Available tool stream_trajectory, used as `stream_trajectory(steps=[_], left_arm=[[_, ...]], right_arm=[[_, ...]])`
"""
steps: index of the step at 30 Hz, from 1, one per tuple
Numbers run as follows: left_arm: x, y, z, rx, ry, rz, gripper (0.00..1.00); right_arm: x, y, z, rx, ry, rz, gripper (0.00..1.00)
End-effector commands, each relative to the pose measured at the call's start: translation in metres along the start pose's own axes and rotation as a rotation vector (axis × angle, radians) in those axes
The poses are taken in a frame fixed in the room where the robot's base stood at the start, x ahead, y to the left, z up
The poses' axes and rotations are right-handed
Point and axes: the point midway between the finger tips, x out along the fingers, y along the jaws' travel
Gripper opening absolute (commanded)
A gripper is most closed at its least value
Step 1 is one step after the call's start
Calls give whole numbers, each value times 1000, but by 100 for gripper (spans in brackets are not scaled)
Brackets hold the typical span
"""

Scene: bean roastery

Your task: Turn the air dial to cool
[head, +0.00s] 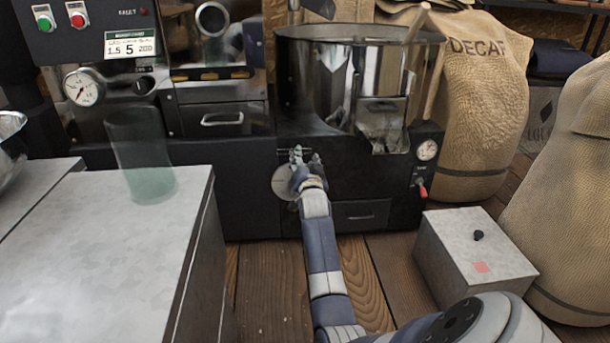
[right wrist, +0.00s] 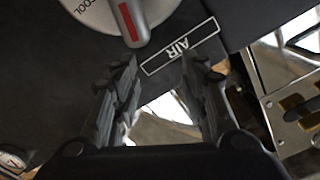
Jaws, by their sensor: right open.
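The air dial (head: 284,182) is a round light-grey disc on the front of the black roaster base in the head view, partly hidden by my right gripper (head: 306,158). In the right wrist view the dial (right wrist: 150,12) is cut off by the top edge. It shows a red mark (right wrist: 129,22) and the word COOL to the left of it. The red mark is not at that word. The AIR label (right wrist: 180,47) is upside down beside the dial. My right gripper (right wrist: 161,66) is open and empty, its fingertips close to the dial's edge; contact is unclear. My left gripper is out of view.
A steel cooling drum (head: 318,85) stands above the dial. A red-handled lever (head: 422,189) is at right. A grey box (head: 470,250) and burlap sacks (head: 482,110) stand further right. A grey table (head: 90,240) with a clear cylinder (head: 140,155) is at left.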

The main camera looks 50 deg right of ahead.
Motion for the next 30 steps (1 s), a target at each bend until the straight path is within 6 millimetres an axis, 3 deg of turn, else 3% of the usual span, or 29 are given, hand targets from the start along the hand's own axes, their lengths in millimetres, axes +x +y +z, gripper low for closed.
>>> stream_trajectory(steps=[8,30], left_arm=[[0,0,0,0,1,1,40],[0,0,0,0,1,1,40]], right_arm=[[0,-15,-24,1,-2,1,40],[0,-15,-24,0,-3,1,40]])
